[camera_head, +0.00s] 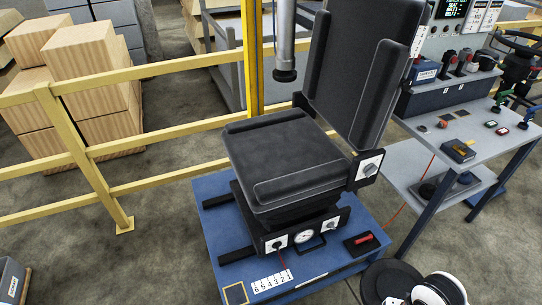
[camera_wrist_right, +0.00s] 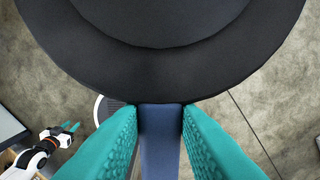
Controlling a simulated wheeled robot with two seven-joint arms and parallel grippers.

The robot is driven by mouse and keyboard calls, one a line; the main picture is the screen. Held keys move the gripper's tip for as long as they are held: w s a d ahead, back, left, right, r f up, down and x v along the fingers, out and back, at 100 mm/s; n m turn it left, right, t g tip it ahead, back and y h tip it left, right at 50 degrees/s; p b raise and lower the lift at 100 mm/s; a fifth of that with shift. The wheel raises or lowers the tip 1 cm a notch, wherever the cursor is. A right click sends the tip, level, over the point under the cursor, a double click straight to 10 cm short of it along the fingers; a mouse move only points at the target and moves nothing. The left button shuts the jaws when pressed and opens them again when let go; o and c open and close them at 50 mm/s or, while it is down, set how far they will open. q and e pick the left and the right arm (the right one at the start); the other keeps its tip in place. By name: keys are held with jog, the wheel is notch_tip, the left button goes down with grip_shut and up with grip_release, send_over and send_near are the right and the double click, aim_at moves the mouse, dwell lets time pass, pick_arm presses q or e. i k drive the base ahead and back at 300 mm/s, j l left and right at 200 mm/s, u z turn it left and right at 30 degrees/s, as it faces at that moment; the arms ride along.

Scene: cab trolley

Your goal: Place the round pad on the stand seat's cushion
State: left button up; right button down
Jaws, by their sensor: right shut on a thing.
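The round pad is a black disc at the lower right of the head view (camera_head: 390,280), and it fills the top of the right wrist view (camera_wrist_right: 160,70). My right gripper (camera_wrist_right: 160,112) is shut on the pad's near edge; its teal fingers show in the wrist view. My left gripper (camera_wrist_right: 70,128) shows small in the wrist view, fingers apart and empty.
The seat's backrest (camera_head: 355,75) rises behind the cushion. The seat stands on a blue platform (camera_head: 220,225). A grey workbench (camera_head: 470,140) with tools is at right. A yellow railing (camera_head: 150,140) and wooden boxes (camera_head: 90,65) are at left. A vertical tube (camera_head: 285,45) hangs behind the seat.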

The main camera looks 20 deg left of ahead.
aim_at(274, 151)
jog(key=k+j+z, duration=0.15)
jog(key=j, duration=0.3)
jog(key=j+z, duration=0.15)
jog(key=j, duration=0.3)
jog(key=k+j+z, duration=0.15)
jog(key=j, duration=0.25)
jog(key=k+j+z, duration=0.15)
jog(key=j, duration=0.25)
jog(key=k+j+z, duration=0.15)
jog(key=j, duration=0.2)
jog(key=i+j+z, duration=0.2)
jog(key=j, duration=0.4)
jog(key=i+j+z, duration=0.2)
jog(key=j, duration=0.4)
jog(key=j+z, duration=0.2)
jog(key=j, duration=0.4)
jog(key=j+z, duration=0.2)
jog(key=j, duration=0.45)
jog(key=i+j+z, duration=0.25)
jog(key=i+j, duration=0.2)
jog(key=j, duration=0.25)
jog(key=i+j+z, duration=0.15)
jog(key=j, duration=0.25)
jog(key=i+j+z, duration=0.15)
jog(key=j, duration=0.25)
jog(key=i, duration=0.1)
